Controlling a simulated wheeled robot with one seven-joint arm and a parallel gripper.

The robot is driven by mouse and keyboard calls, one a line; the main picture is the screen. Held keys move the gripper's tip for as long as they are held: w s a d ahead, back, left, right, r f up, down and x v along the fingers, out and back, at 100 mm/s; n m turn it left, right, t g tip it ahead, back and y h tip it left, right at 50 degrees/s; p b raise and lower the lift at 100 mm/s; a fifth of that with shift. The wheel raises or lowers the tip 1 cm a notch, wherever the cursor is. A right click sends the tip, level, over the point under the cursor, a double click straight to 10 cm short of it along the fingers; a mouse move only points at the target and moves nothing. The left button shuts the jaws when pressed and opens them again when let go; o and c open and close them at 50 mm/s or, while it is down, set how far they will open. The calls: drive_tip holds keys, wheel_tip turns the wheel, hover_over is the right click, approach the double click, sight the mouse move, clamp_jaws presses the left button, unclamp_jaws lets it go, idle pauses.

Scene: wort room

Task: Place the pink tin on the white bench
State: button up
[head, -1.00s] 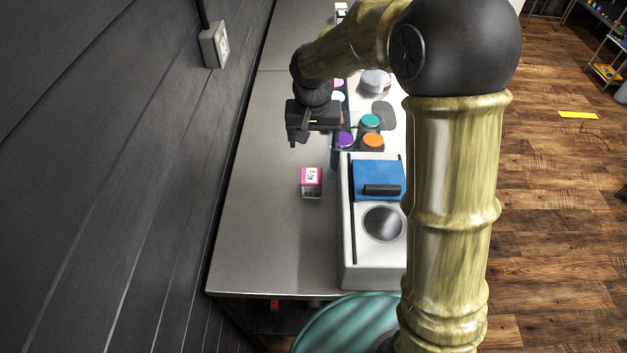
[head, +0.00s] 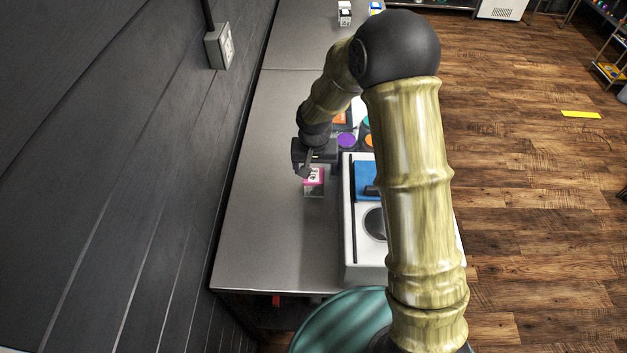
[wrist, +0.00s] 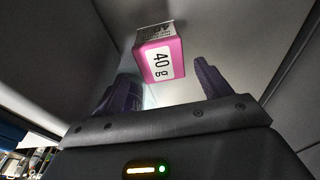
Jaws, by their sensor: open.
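The pink tin (head: 314,183) is a small box with a pink top, grey lower sides and a white label. It stands on the grey metal counter. In the wrist view the tin (wrist: 163,60) shows a "40 g" label and lies ahead of the fingertips. My gripper (head: 308,172) is just behind and above the tin in the head view. Its fingers (wrist: 170,85) are spread, with nothing between them. I cannot tell which surface is the white bench.
A white box-shaped device (head: 348,245) with a blue part stands close to the right of the tin. Purple (head: 346,141) and orange round pieces lie behind it. The grey counter (head: 262,230) is clear on the left, up to the dark wall (head: 110,150).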

sight(313, 174)
wheel_tip(313, 174, down, 4)
drive_tip(key=shift+a+f+p, duration=0.1)
drive_tip(key=shift+a+p, duration=0.05)
drive_tip(key=shift+p, duration=0.7)
drive_tip(key=shift+w+f, duration=0.1)
drive_tip(key=shift+f, duration=0.45)
drive_tip(key=c, duration=1.2)
drive_tip(key=shift+r, duration=0.1)
wheel_tip(313, 174, up, 18)
drive_tip(key=shift+b, duration=1.1)
